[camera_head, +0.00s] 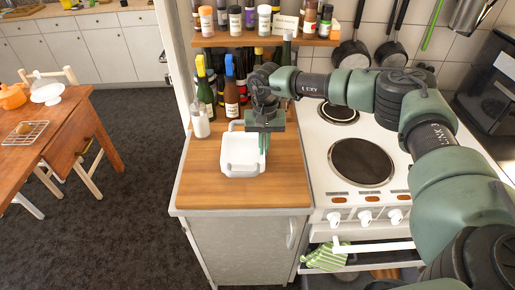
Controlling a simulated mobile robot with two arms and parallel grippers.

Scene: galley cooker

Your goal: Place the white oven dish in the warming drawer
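The white oven dish (240,157) is a rectangular dish with handles at its near and far ends. It rests on the wooden counter left of the cooker. My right gripper (265,142) points down at the dish's right side, overlapping its edge in the picture. I cannot tell whether its fingers touch the dish, or whether they are open or shut. My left gripper is not in view.
The wooden counter (200,186) is clear in front of the dish. A white shaker (200,124) and several bottles stand behind it. The cooker (394,192) has round hotplates, front knobs and a green striped towel (325,257) below. A wooden table (75,130) stands at left.

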